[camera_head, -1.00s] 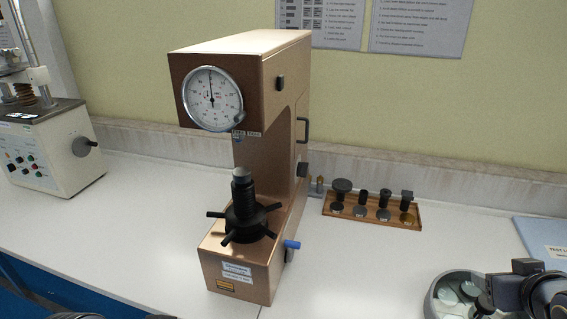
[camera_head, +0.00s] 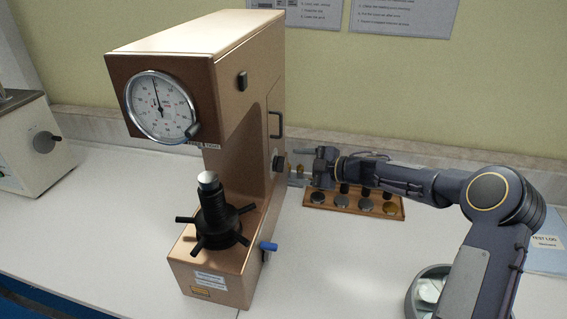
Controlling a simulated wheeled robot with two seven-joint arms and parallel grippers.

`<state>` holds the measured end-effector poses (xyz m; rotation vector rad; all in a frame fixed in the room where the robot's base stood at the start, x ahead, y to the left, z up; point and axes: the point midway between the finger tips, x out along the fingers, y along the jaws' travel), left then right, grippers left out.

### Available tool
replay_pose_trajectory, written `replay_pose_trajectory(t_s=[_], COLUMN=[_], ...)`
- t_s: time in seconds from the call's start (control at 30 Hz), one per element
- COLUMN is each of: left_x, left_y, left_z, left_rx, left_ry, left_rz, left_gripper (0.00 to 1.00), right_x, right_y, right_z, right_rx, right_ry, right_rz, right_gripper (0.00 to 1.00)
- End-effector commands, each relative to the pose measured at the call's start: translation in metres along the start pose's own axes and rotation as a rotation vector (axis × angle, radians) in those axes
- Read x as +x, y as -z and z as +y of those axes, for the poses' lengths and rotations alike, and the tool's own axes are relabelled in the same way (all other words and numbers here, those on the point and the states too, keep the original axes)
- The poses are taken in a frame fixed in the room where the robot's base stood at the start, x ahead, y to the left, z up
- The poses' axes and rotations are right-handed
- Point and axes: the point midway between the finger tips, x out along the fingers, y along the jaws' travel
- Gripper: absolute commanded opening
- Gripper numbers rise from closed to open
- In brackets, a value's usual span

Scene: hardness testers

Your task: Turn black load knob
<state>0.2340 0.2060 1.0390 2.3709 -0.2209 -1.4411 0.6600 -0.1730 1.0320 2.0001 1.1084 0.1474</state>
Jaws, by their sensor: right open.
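The hardness tester (camera_head: 240,110) is a tall copper-brown machine on the white bench. Its black load knob (camera_head: 279,162) sticks out of the right side, below the black handle. My right gripper (camera_head: 296,172) reaches in from the right with its fingers pointing left at the knob. It is open, with the fingertips just right of the knob; whether they touch it I cannot tell. My left gripper is not in view.
A wooden rack (camera_head: 345,203) with several black-topped pieces lies under my right forearm. A blue-handled lever (camera_head: 268,247) juts from the tester's lower right side. A round dish (camera_head: 425,289) and a blue test log (camera_head: 546,248) are at right. Another machine (camera_head: 30,145) stands at left.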

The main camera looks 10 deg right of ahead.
Motion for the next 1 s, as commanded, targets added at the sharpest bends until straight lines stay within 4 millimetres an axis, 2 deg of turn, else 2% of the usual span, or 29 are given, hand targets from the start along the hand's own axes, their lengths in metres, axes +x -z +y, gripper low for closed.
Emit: replay_pose_trajectory(t_s=[0.1, 0.3, 0.63, 0.93, 1.0], left_x=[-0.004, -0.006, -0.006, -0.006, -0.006], left_y=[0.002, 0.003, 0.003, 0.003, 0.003], left_z=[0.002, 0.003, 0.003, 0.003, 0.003], left_rx=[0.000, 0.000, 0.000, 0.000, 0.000], left_ry=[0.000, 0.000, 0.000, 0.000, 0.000], left_rz=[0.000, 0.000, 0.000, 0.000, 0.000], left_gripper=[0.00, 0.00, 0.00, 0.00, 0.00], right_x=[0.020, 0.040, 0.043, 0.043, 0.043], right_y=[0.001, 0.001, 0.000, 0.000, 0.000], right_z=[0.000, 0.001, 0.000, 0.000, 0.000], right_rx=[0.002, 0.001, 0.000, 0.001, 0.001], right_ry=[0.000, -0.001, -0.001, -0.001, -0.001], right_rz=[0.002, 0.000, -0.002, -0.002, -0.002], right_gripper=[0.65, 0.65, 0.64, 0.25, 0.21])
